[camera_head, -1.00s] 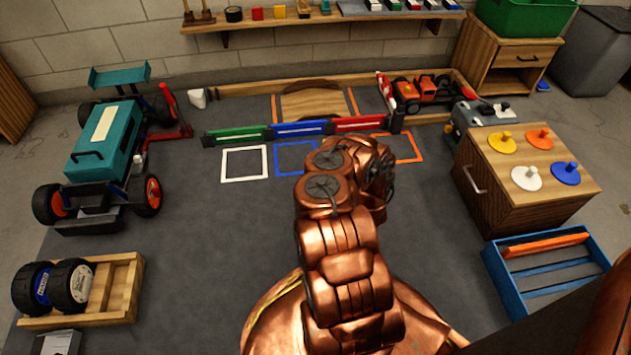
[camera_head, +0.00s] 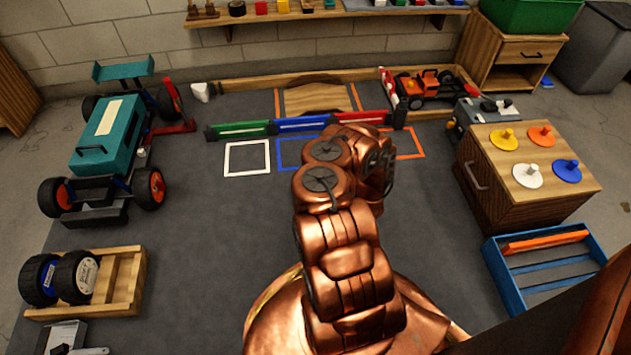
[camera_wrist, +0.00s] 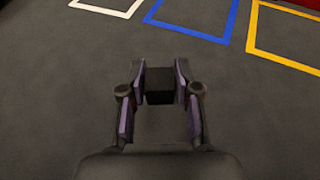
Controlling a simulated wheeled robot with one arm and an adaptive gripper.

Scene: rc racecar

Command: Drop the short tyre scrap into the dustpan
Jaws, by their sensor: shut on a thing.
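My gripper (camera_wrist: 160,72) is shut on a small dark block, which looks like the short tyre scrap (camera_wrist: 160,86). The scrap sits between the two fingertips, above the grey floor, in the wrist view. In the head view my copper arm hides the gripper and the scrap. A grey metal thing with a dark handle, probably the dustpan (camera_head: 66,334), lies at the bottom left corner of the head view, partly cut off. It is well to the left of my arm and does not show in the wrist view.
A wooden tray (camera_head: 127,283) with two wheels (camera_head: 75,278) lies just beyond the likely dustpan. A teal car (camera_head: 105,140) stands at the left. A wooden cabinet (camera_head: 528,183) and blue crate (camera_head: 510,285) stand at the right. The floor (camera_head: 205,245) left of my arm is clear.

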